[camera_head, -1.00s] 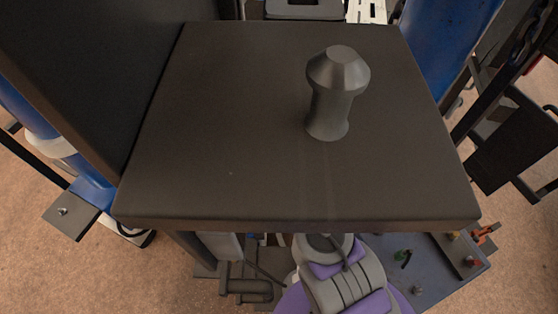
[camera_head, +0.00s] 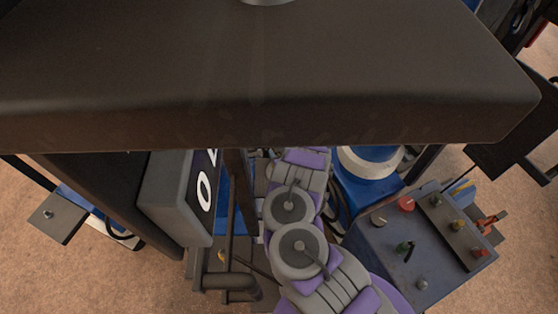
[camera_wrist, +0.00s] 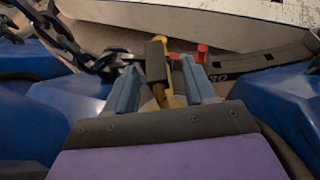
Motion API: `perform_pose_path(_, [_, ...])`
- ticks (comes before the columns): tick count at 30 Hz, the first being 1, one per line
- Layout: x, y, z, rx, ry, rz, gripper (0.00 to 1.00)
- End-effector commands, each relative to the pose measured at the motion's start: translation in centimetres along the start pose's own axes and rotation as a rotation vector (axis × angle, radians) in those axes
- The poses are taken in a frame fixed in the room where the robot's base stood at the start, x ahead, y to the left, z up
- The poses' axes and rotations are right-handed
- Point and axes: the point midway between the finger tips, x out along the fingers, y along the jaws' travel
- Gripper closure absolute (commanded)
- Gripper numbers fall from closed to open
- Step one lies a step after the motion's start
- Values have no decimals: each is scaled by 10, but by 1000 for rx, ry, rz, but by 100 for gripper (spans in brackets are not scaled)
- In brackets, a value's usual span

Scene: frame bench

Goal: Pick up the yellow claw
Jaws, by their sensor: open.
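The yellow claw (camera_wrist: 170,98) shows in the wrist view, partly hidden. It lies between and beyond the two blue-grey fingers of my gripper (camera_wrist: 160,72), with a dark block (camera_wrist: 155,60) in front of part of it. The fingers stand apart on either side of it and are open. I cannot tell whether they touch it. In the head view my purple and grey arm reaches under a dark slab, and my gripper and the claw are hidden there.
The dark slab (camera_head: 270,85) overhangs my arm. A black chain (camera_wrist: 75,45) hangs at the wrist view's left, with blue surfaces (camera_wrist: 258,100) on both sides and a red part (camera_wrist: 201,52) beyond. A control box (camera_head: 425,245) stands right of my arm, a numbered grey box (camera_head: 180,195) left.

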Motion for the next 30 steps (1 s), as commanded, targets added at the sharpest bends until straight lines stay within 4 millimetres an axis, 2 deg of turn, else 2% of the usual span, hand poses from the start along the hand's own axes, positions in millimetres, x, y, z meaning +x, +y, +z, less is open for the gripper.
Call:
perform_pose_path(3, [19, 0, -4, -8, -3, 2, 46])
perform_pose_path(6, [27, -1, -3, -3, -2, 4, 46])
perform_pose_path(16, [29, -7, -1, 7, -5, 3, 47])
perform_pose_path(30, [31, -2, -2, 0, -1, 3, 92])
